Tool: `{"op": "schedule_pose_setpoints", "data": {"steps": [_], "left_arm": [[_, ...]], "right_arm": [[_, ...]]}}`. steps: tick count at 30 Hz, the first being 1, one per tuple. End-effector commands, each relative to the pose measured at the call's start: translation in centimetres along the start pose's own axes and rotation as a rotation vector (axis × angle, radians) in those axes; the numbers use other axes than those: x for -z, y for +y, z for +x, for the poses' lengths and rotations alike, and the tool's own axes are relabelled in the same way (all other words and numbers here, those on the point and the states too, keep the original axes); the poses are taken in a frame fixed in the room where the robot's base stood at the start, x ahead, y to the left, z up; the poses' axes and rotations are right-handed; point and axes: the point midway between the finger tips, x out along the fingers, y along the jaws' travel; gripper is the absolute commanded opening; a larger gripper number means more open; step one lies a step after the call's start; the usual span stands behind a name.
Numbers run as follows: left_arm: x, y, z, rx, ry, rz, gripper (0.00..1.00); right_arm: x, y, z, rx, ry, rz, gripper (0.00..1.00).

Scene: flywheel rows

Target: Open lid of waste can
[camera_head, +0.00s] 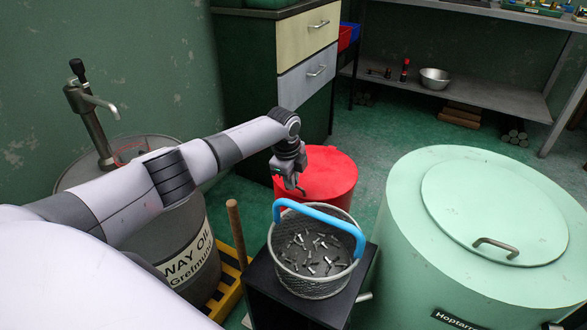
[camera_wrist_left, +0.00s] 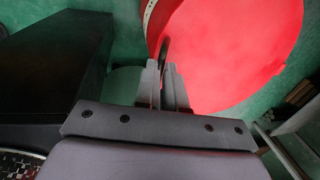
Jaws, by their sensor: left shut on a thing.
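The waste can (camera_head: 343,199) is red and round and stands on the floor beyond the wire basket. Its red lid (camera_head: 330,170) covers the top in the head view; I cannot tell whether it is raised at all. In the left wrist view the lid (camera_wrist_left: 235,50) fills the upper right. My left gripper (camera_head: 291,184) points down over the lid's left part. In the left wrist view its fingers (camera_wrist_left: 164,82) are shut on a thin dark piece, seemingly the lid's handle (camera_wrist_left: 165,50), at the lid's left edge. My right gripper is not in view.
A wire basket (camera_head: 312,287) of metal parts, with a blue handle, sits on a black stand (camera_head: 270,300) in front. A large green tank (camera_head: 420,240) stands right, an oil drum (camera_head: 200,245) left. A drawer cabinet (camera_head: 262,75) is behind. Green floor is open toward the shelf (camera_head: 480,93).

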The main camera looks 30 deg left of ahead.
Motion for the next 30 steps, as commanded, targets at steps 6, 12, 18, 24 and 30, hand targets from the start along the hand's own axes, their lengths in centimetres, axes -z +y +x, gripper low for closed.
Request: {"op": "schedule_pose_setpoints", "data": {"steps": [6, 12, 18, 24, 30], "left_arm": [[0.0, -0.4, -0.3, 0.016, 0.004, -0.001, 0.0], [0.0, -0.4, -0.3, 0.014, 0.005, -0.002, 0.35], [0.0, -0.3, -0.2, 0.009, 0.004, -0.002, 0.35], [0.1, -0.3, -1.7, 0.009, 0.005, -0.002, 0.35], [0.0, -0.3, -4.7, 0.01, 0.005, -0.001, 0.35]], "right_arm": [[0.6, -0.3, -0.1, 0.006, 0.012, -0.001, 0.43], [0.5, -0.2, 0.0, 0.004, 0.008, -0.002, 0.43], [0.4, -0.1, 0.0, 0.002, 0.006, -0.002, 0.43], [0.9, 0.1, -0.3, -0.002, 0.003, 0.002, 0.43], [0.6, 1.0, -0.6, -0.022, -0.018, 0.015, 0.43]]}}
